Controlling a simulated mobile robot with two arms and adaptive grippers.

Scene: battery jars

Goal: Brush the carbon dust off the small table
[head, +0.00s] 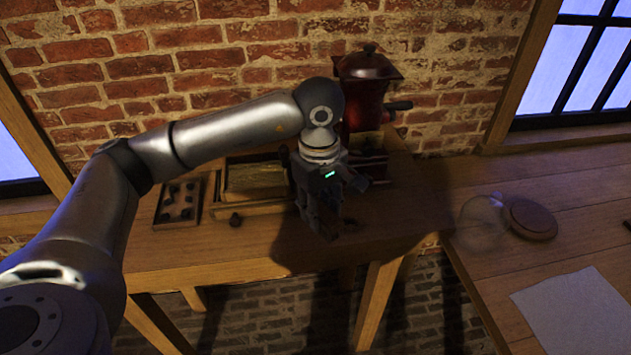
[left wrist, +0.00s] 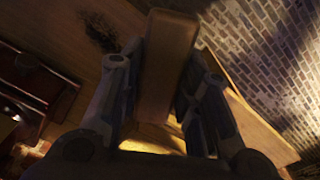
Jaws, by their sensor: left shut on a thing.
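The small wooden table (head: 200,247) stands against the brick wall. My left gripper (head: 322,222) is low over its front right part. In the left wrist view my left gripper (left wrist: 162,78) is shut on a wooden brush (left wrist: 166,60), seen as a brown block between the fingers. Its bristles are hidden. A patch of black carbon dust (left wrist: 102,32) lies on the table wood beyond the left finger, apart from the brush in that picture. My right gripper is out of view.
A dark red lidded device (head: 366,85) with a side handle stands at the table's back. Right, another table (head: 500,262) holds a glass jar (head: 480,222), round lid (head: 530,219) and pale sheet (head: 578,312).

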